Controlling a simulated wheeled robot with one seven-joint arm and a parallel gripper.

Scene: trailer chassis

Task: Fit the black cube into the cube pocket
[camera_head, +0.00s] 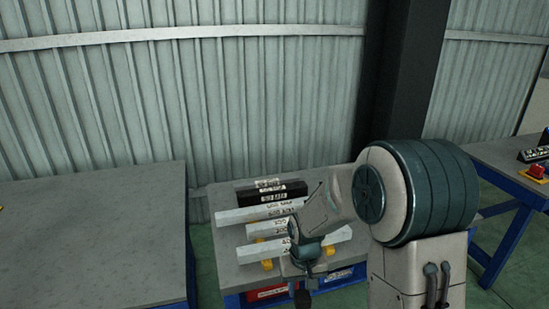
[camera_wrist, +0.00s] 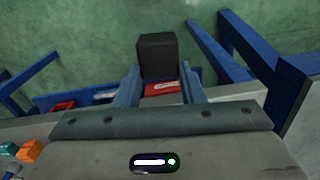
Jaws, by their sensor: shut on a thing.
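The black cube (camera_wrist: 157,55) is held at the tips of my gripper's two fingers (camera_wrist: 160,80) in the wrist view, with green floor behind it. In the head view, my gripper (camera_head: 301,285) hangs in front of the grey table's near edge, and the dark cube (camera_head: 302,299) shows small at its end. The gripper is shut on the cube. I cannot make out the cube pocket in either view.
Pale bars (camera_head: 262,211) and a black labelled box (camera_head: 270,190) lie on the grey table (camera_head: 232,272), with orange pieces (camera_head: 267,264) by the bars. Red and blue bins (camera_head: 267,292) sit below. Another table (camera_head: 95,230) stands left; a blue-legged table (camera_head: 490,155) stands right.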

